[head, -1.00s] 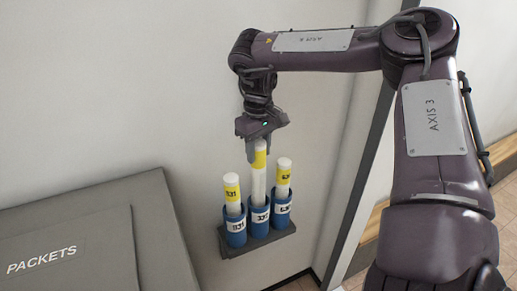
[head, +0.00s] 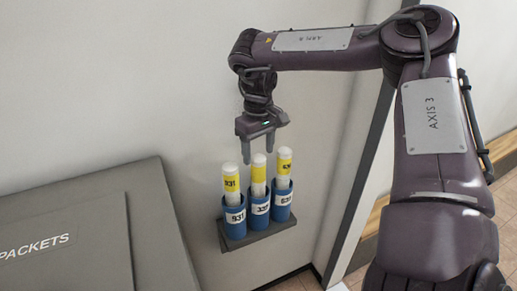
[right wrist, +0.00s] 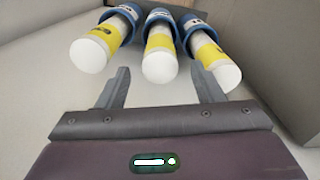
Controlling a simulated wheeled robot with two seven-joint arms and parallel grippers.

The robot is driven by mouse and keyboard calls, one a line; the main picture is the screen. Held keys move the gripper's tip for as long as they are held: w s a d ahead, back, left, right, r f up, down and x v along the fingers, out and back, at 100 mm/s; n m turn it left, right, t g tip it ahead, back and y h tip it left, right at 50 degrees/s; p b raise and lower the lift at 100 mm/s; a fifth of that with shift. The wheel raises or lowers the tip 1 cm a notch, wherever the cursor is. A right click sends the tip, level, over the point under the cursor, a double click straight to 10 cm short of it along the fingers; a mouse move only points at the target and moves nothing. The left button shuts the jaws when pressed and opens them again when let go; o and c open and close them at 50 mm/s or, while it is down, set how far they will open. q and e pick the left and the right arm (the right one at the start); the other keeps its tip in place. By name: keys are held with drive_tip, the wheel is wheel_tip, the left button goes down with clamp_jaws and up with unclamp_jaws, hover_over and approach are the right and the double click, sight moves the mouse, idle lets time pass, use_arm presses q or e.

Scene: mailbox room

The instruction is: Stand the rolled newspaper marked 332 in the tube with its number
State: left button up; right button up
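The rolled newspaper (head: 258,173) with a yellow band stands upright in the middle blue tube (head: 260,212), whose label reads as 332. In the right wrist view the newspaper (right wrist: 160,66) shows its white end towards me, with the middle tube (right wrist: 161,18) around its lower part. My right gripper (head: 258,158) is open and empty just above the newspaper's top, with its fingers apart. In the right wrist view my right gripper (right wrist: 160,85) has one finger on each side of the newspaper, not touching it. My left gripper is not in view.
A newspaper (head: 230,182) stands in the left tube (head: 235,222), marked 931. Another newspaper (head: 284,165) stands in the right tube (head: 283,203). The tubes sit on a grey wall rack (head: 258,236). A grey box marked PACKETS (head: 155,215) is at the left.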

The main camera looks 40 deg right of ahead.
wheel_tip(320, 180, up, 8)
drive_tip(key=shift+b, duration=0.45)
drive_tip(key=shift+f, duration=0.15)
idle(0.7)
